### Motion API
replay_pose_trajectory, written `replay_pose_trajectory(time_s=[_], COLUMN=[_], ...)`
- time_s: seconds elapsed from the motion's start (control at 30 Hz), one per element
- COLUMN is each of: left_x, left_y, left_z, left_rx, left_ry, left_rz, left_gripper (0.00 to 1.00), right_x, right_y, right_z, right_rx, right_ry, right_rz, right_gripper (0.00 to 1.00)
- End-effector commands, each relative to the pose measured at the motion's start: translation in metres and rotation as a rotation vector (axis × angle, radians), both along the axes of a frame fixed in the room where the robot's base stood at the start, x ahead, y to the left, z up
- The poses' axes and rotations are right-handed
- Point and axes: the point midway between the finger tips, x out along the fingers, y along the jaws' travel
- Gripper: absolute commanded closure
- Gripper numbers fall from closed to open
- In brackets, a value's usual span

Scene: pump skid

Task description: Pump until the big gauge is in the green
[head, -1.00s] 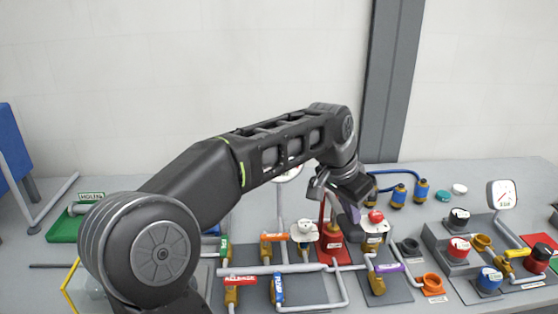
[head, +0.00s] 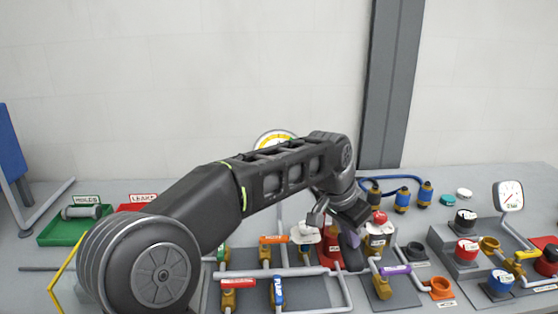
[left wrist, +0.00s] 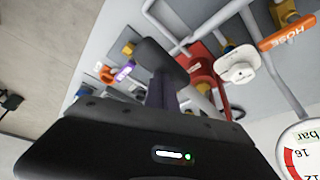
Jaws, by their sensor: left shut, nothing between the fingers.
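The big gauge (head: 275,138) stands behind my left arm in the head view. Only its upper rim shows, with a yellow and green band; its needle is hidden. In the left wrist view a corner of the gauge (left wrist: 303,155) shows a red band and "bar", no needle. The red pump base (head: 328,248) is partly hidden by my left gripper (head: 353,256), which points down beside it, shut and empty. In the left wrist view the red base (left wrist: 200,72) lies just beyond the fingers (left wrist: 162,88). Whether they touch the pump lever I cannot tell. My right gripper is out of view.
Pipes with an orange-handled valve (head: 273,240), a red release lever (head: 239,284), a blue lever (head: 278,290) and a purple lever (head: 395,270) crowd the panel. A small gauge (head: 509,196) stands right. A green tray (head: 75,228) lies left.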

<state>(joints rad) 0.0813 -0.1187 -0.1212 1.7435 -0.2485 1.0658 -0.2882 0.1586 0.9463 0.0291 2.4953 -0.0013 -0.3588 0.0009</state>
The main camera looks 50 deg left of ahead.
Motion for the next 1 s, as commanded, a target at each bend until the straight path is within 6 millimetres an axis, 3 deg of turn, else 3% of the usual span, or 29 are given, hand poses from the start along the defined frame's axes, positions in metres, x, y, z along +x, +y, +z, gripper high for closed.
replay_pose_trajectory(time_s=[0.17, 0.63, 1.0], left_x=[0.0, 0.0, 0.0], left_y=[0.0, 0.0, 0.0], left_z=[0.014, 0.084, 0.089], left_rx=[0.0, -0.001, -0.001], left_ry=[0.002, 0.0, 0.0], left_rz=[0.0, 0.0, 0.0], left_gripper=[1.0, 1.0, 1.0], right_x=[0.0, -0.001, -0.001], right_y=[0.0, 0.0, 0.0], right_z=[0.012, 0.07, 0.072], right_rx=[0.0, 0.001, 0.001], right_ry=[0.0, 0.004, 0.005], right_rz=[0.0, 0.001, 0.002], right_gripper=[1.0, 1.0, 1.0])
